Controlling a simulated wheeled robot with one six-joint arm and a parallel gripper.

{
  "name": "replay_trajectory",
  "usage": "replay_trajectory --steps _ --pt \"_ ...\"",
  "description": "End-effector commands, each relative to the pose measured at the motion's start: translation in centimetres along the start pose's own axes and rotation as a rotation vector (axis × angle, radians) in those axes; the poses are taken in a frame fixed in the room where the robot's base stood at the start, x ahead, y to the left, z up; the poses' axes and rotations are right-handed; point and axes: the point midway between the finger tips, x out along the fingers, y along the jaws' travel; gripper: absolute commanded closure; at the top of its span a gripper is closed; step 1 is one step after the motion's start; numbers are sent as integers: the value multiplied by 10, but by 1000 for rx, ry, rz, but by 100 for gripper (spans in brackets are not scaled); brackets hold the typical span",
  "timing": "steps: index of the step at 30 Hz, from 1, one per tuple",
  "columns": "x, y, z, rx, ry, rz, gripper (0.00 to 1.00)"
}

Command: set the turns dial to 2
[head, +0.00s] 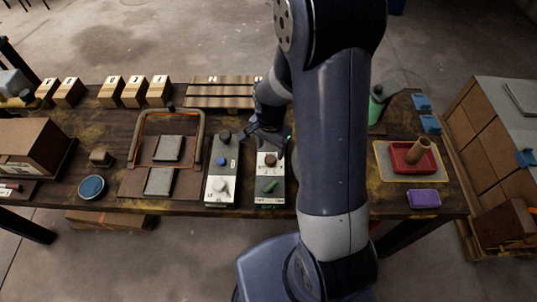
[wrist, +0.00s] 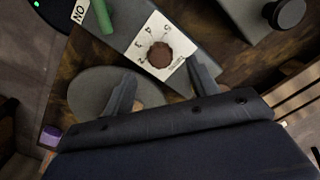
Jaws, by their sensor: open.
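The turns dial is a round brown knob (wrist: 160,54) on a white plate with numbers around it, of which 2, 3, 4 and 5 can be made out. It also shows in the head view, as a brown knob (head: 270,160) on the right-hand grey panel (head: 262,183). Which number it points to I cannot tell. My gripper (wrist: 164,80) is open and empty, its two fingers apart on the near side of the dial in the wrist view. In the head view my gripper (head: 267,146) hangs over the panel's far end, close to the dial.
A green handle (head: 270,186) sits on the same panel. The left panel carries a blue knob (head: 221,161), a white knob (head: 220,185) and a black knob (head: 225,136). A wooden slatted rack (head: 215,100) stands behind. A red tray (head: 412,158) lies to the right.

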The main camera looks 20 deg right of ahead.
Motion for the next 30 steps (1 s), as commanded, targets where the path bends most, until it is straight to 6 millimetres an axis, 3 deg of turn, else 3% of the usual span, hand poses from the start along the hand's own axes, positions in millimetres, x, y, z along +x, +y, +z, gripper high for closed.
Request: replay_trajectory --steps 9,23,30 --pt "42 0 0 -1 -1 2 44" --pt "52 0 0 -1 0 -1 44" --pt "52 0 0 -1 0 0 62"
